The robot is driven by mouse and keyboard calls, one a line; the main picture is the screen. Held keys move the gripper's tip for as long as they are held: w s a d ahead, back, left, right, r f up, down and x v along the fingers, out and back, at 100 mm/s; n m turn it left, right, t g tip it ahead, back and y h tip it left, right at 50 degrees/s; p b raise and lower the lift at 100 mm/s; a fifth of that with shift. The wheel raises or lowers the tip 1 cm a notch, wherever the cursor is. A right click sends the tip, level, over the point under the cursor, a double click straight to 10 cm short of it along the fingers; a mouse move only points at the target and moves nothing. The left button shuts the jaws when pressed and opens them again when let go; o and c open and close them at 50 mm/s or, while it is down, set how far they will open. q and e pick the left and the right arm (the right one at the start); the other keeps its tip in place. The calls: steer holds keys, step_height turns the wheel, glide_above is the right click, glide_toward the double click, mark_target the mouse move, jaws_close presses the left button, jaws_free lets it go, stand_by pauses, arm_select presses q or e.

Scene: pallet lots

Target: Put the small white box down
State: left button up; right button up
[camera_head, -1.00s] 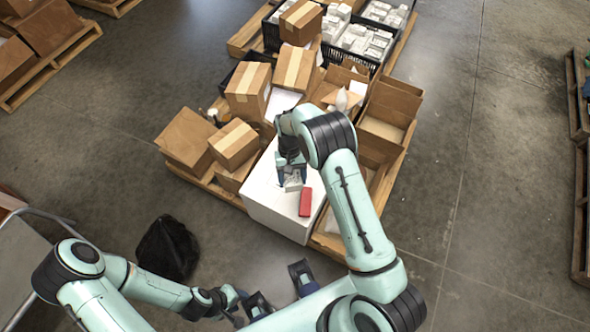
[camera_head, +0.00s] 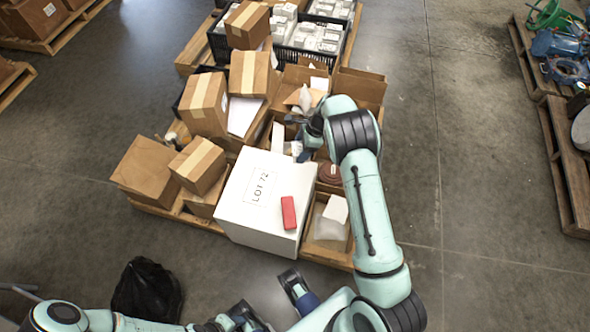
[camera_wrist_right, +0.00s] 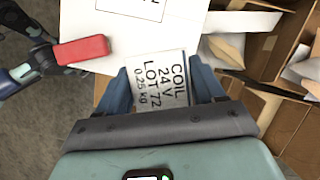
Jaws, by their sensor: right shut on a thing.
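My right gripper (camera_head: 303,143) is shut on the small white box (camera_head: 296,149). In the right wrist view the small white box (camera_wrist_right: 160,82) sits between the fingers, its label reading COIL 24 V LOT 72 0.25 kg. In the head view the gripper is near the far right corner of the large white box (camera_head: 240,215), close to the open cartons. Whether the small box touches anything below is hard to tell. My left gripper (camera_head: 270,300) is open and empty at the bottom of the head view, in front of the large box.
A red block (camera_head: 288,212) lies on the large white box, beside its LOT 72 label. An open carton (camera_head: 329,222) with white contents stands to its right. Brown cartons (camera_head: 198,163) stand left. Black crates (camera_head: 290,55) are behind.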

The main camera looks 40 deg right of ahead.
arm_select(q)
steer(key=shift+w+f+b, duration=0.4)
steer(key=shift+f+b, duration=0.4)
steer(key=shift+b, duration=0.05)
arm_select(e)
step_height(320, 180, down, 12)
steer(key=shift+f, duration=0.1)
steer(key=shift+f, duration=0.15)
steer(key=o, duration=1.2)
arm_select(q)
steer(key=shift+w+f, duration=0.1)
steer(key=shift+f, duration=0.05)
arm_select(e)
steer(key=shift+o, duration=0.2)
steer(key=shift+r, duration=0.4)
arm_select(q)
steer(key=shift+s+r+p, duration=0.4)
steer(key=shift+r+p, duration=0.4)
arm_select(e)
steer(key=v, duration=1.1)
steer(key=shift+r, duration=0.3)
arm_select(q)
steer(key=shift+s, duration=0.15)
arm_select(e)
steer(key=shift+s+d, duration=0.15)
